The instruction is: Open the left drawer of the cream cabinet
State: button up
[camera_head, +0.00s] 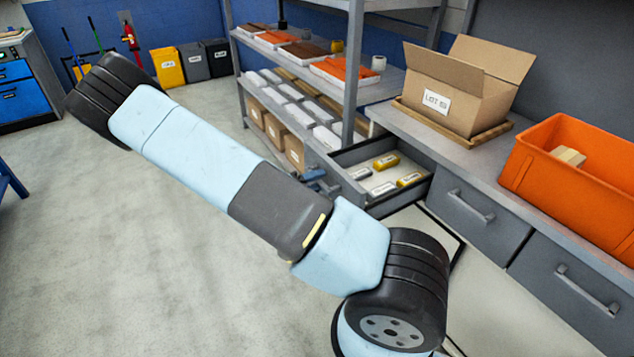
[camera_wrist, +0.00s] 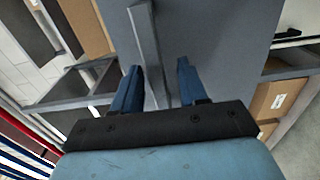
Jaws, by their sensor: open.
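The cabinet under the bench looks grey, not cream, with a row of drawers. Its left drawer (camera_head: 407,201) stands pulled out, with yellow and silver labelled pieces inside. Its front panel fills the upper middle of the wrist view (camera_wrist: 215,35). The drawer's grey bar handle (camera_wrist: 146,45) runs between the two blue fingers of my gripper (camera_wrist: 160,66). The fingers are apart, one on each side of the bar; I cannot tell if either touches it. In the head view my gripper (camera_head: 318,183) is at the drawer front, partly hidden by my arm.
Two shut drawers, a middle one (camera_head: 468,217) and a right one (camera_head: 575,300), are beside it. An open carton (camera_head: 455,88) and an orange bin (camera_head: 575,185) stand on the bench. A loaded shelf rack (camera_head: 355,75) is close behind the drawer. The floor at left is clear.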

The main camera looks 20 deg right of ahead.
jog(key=s+a, duration=0.1)
jog(key=a, duration=1.2)
jog(key=shift+s+a, duration=0.2)
jog(key=shift+a, duration=0.2)
jog(key=shift+f, duration=0.1)
jog(key=s+d+r+t+y, duration=0.1)
jog(key=s+r+y, duration=0.5)
jog(key=r, duration=0.6)
jog(key=s+d+r+t+y, duration=0.1)
jog(key=s+d+r+y, duration=0.1)
jog(key=s+r+y, duration=0.4)
jog(key=s+d+r+m+t+y, duration=0.1)
jog(key=s+r+y, duration=0.5)
jog(key=r, duration=1.2)
jog(key=s+d, duration=0.1)
jog(key=s, duration=0.3)
jog(key=shift+s+r+t, duration=0.15)
jog(key=shift+r+t, duration=0.05)
jog(key=shift+t, duration=0.2)
